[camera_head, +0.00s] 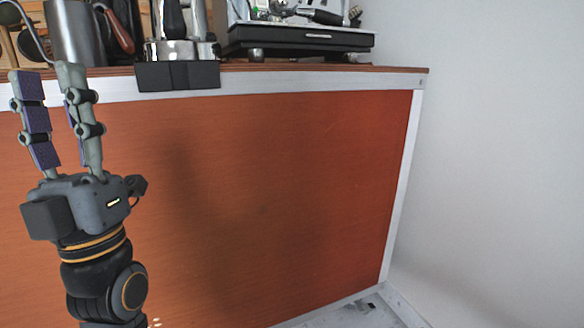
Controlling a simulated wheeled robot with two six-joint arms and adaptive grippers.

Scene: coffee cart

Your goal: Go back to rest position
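My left gripper (52,78) stands upright at the left of the head view, fingers pointing up. Its two fingers are apart, with a gap between them and nothing seen in it. It is in front of the cart's orange panel (270,190), with the fingertips near the height of the cart's top edge. My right gripper is not in view.
On the cart top (400,69) stand a metal pitcher (75,35), a portafilter-like tool on a black block (178,76), and a coffee machine (300,38). A white wall (500,150) is at the right. The area before the panel's right half looks clear.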

